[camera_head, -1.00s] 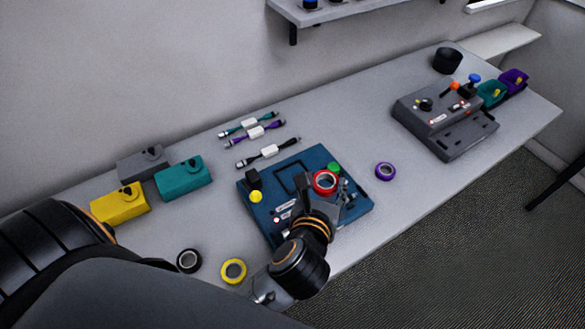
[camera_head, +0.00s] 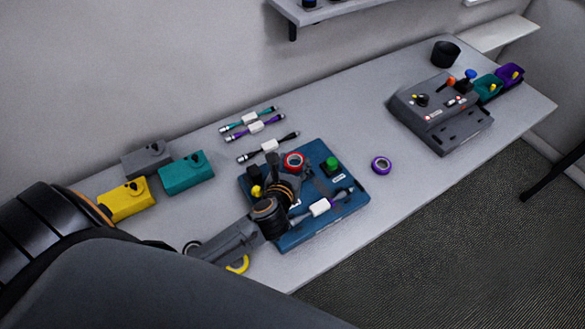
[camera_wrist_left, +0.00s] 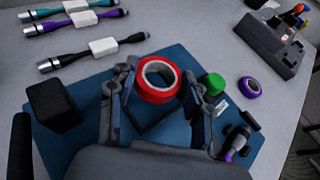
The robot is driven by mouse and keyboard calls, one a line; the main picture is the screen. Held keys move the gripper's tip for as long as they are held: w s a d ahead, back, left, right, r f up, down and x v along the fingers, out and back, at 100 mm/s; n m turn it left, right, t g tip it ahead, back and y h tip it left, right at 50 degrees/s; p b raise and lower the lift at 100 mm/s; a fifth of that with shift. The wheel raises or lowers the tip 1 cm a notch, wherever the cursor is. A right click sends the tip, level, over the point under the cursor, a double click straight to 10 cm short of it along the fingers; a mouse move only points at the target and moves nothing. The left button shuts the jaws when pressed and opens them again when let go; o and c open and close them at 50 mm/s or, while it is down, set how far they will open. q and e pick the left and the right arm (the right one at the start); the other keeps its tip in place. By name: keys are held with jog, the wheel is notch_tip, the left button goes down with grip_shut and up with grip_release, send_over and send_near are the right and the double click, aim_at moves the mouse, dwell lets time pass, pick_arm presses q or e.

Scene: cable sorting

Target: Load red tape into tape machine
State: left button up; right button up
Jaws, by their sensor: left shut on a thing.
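My left gripper (camera_head: 287,174) is shut on the red tape (camera_head: 293,161), a red ring with a white core. The gripper reaches over the blue tape machine (camera_head: 300,234). In the left wrist view the red tape (camera_wrist_left: 158,80) sits between the two fingers, above the machine's blue top (camera_wrist_left: 180,58). I cannot tell whether it touches the machine. A green button (camera_head: 333,163) and a cable with a white tag (camera_head: 320,207) show on the machine's right part. The arm hides the machine's left front. My right gripper is not in view.
Purple tape (camera_head: 381,165) lies right of the machine. Yellow tape (camera_head: 238,264) and black tape are partly hidden by my arm. Several tagged cables (camera_head: 258,126) lie behind. Yellow (camera_head: 127,199), teal (camera_head: 186,173) and grey boxes stand left. A dark grey machine (camera_head: 440,112) stands far right.

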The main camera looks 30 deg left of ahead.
aim_at(292, 171)
pick_arm(q)
notch_tip(292, 171, down, 3)
jog(key=shift+w+a+f, duration=0.1)
jog(key=shift+w+a, duration=0.05)
jog(key=shift+f, duration=0.15)
jog(key=shift+f, duration=0.2)
jog(key=o, duration=0.8)
